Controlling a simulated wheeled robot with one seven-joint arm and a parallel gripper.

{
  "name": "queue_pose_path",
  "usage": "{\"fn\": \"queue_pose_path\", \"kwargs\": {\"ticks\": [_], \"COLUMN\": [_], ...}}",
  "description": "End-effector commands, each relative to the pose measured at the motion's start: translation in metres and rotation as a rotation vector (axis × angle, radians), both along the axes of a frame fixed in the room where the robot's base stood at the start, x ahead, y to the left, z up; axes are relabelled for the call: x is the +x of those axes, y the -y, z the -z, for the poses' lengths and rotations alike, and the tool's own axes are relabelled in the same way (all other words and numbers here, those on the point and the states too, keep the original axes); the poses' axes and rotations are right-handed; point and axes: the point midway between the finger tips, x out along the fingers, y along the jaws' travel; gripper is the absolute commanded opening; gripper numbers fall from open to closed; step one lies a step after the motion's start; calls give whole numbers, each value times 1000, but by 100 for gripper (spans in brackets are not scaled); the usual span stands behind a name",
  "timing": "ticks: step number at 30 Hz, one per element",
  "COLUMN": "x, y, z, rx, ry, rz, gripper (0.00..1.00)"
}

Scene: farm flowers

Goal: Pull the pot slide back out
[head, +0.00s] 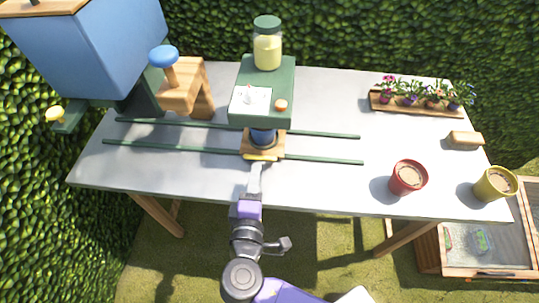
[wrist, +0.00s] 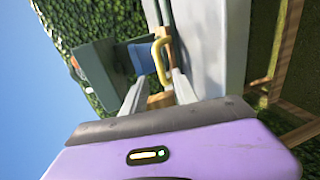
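The pot slide (head: 248,152) is a small wooden carriage on two dark green rails (head: 325,161). A blue pot (head: 263,136) stands on it, under the front of a green box-like station (head: 265,87), which hides the pot's top. A yellow handle (head: 262,158) is on the slide's near side. My gripper (head: 256,168) reaches in from the front, right at the handle. In the wrist view, my gripper's fingers (wrist: 155,82) are spread apart, with the yellow handle (wrist: 157,48) at or just beyond their tips. I cannot tell whether they touch it.
A blue hopper (head: 90,45) and a wooden stand with a blue knob (head: 163,55) are at left. A red pot (head: 408,177) and a yellow pot (head: 495,183) stand at right. A flower planter (head: 415,104) is behind them. The table (head: 330,185) is clear in front of the rails.

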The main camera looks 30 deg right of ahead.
Motion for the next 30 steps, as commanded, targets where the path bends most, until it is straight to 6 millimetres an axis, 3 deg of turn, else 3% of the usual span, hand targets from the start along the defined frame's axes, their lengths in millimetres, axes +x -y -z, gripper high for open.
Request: {"fn": "queue_pose_path", "kwargs": {"ticks": [5,18,30], "x": [5,53,59], "y": [12,46,49], "z": [2,15,17], "rx": [-9,-5,-4], "ry": [-9,-10,-9], "rz": [25,22,20], "gripper": [34,34,32]}}
